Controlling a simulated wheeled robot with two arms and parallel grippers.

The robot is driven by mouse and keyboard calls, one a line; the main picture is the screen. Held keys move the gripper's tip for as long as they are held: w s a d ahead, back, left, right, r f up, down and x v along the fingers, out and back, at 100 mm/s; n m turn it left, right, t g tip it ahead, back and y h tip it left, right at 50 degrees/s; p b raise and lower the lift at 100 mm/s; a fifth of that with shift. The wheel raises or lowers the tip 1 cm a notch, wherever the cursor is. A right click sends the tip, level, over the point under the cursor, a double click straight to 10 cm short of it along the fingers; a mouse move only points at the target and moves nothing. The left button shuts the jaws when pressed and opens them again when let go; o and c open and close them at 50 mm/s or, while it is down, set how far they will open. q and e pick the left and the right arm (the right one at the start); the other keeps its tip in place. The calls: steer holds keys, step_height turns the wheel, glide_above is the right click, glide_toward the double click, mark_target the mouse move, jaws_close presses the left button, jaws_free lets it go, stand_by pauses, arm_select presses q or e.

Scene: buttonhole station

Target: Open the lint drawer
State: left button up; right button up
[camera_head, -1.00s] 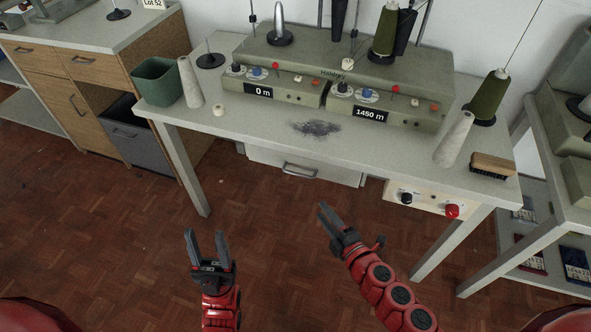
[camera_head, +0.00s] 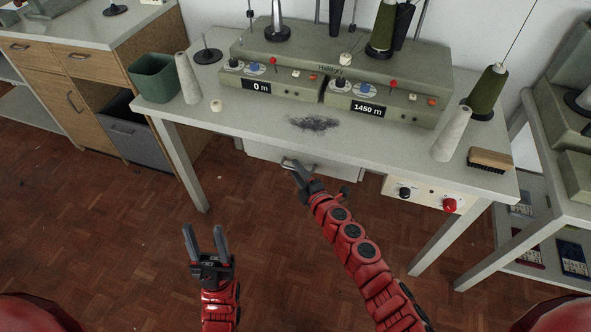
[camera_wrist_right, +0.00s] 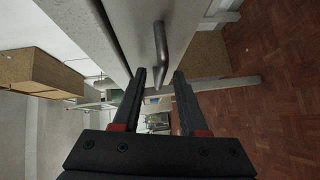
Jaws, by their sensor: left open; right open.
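The lint drawer (camera_head: 262,153) is a pale grey front under the table's front edge, and it appears shut. Its dark metal bar handle (camera_head: 309,170) is partly covered by my right gripper (camera_head: 294,167) in the head view. In the right wrist view the handle (camera_wrist_right: 160,52) stands just beyond the fingertips of my right gripper (camera_wrist_right: 159,76), roughly in line with the gap between them. My right gripper is open and empty. My left gripper (camera_head: 205,232) is open and empty, low over the floor, well away from the drawer.
The grey table (camera_head: 400,150) carries the winding machine (camera_head: 345,62), a patch of dark lint (camera_head: 314,123), a brush (camera_head: 490,159), thread cones and a green bin (camera_head: 155,78). A control panel (camera_head: 424,194) with a red knob hangs right of the drawer. Table legs stand at both sides.

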steer(key=shift+w+a+f, duration=0.1)
steer(key=shift+w+a, duration=0.2)
steer(key=shift+w, duration=0.3)
jaws_close()
stand_by(1.1)
